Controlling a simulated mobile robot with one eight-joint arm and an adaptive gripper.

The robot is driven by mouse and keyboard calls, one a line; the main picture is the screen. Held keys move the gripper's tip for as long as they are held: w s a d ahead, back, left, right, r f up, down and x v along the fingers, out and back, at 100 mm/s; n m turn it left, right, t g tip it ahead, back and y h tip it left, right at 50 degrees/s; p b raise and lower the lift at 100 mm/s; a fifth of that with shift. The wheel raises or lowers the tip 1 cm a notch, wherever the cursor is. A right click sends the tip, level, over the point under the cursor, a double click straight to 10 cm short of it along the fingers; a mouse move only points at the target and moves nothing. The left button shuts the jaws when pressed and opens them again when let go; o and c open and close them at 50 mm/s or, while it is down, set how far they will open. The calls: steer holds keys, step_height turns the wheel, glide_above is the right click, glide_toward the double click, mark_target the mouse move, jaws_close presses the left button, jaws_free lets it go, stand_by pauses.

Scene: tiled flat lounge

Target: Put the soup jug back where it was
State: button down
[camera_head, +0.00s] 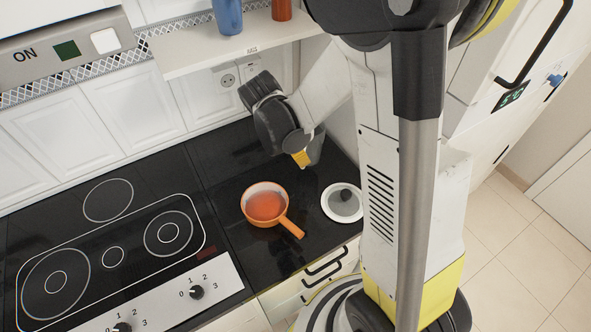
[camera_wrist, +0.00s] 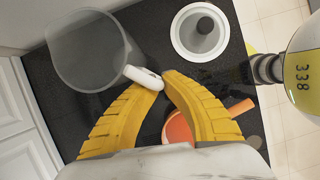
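The soup jug is a grey, see-through jug (camera_wrist: 88,48) with a white handle (camera_wrist: 145,77), at upper left in the wrist view. My gripper (camera_wrist: 155,78) has its two yellow fingers closed about the handle. In the head view only a grey part of the jug (camera_head: 316,147) shows, beside my gripper (camera_head: 301,158), over the back right of the black counter. The jug looks empty. I cannot tell whether its base touches the counter. An orange pan (camera_head: 248,213) with orange-red contents stands on the counter in front of my gripper; it is partly hidden by a finger in the wrist view.
A white-rimmed lid with a dark knob (camera_head: 343,203) lies right of the pan. A black hob (camera_head: 113,258) is at the left. A white shelf (camera_head: 215,49) with a blue container (camera_head: 228,15) and an orange-brown one (camera_head: 282,9) hangs above the counter.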

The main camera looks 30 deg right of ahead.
steer(key=shift+w+a+f+b, duration=0.15)
steer(key=shift+a+f+b, duration=0.1)
steer(key=shift+f, duration=0.55)
steer(key=shift+w+a+f+b, duration=0.2)
steer(key=shift+f+b, duration=0.05)
steer(key=shift+f, duration=0.6)
steer(key=shift+w+a+f+b, duration=0.15)
steer(key=shift+a+f+b, duration=0.1)
steer(key=shift+f, duration=0.55)
steer(key=shift+f, duration=0.15)
steer(key=c, duration=1.7)
jaws_free()
steer(key=shift+o, duration=0.4)
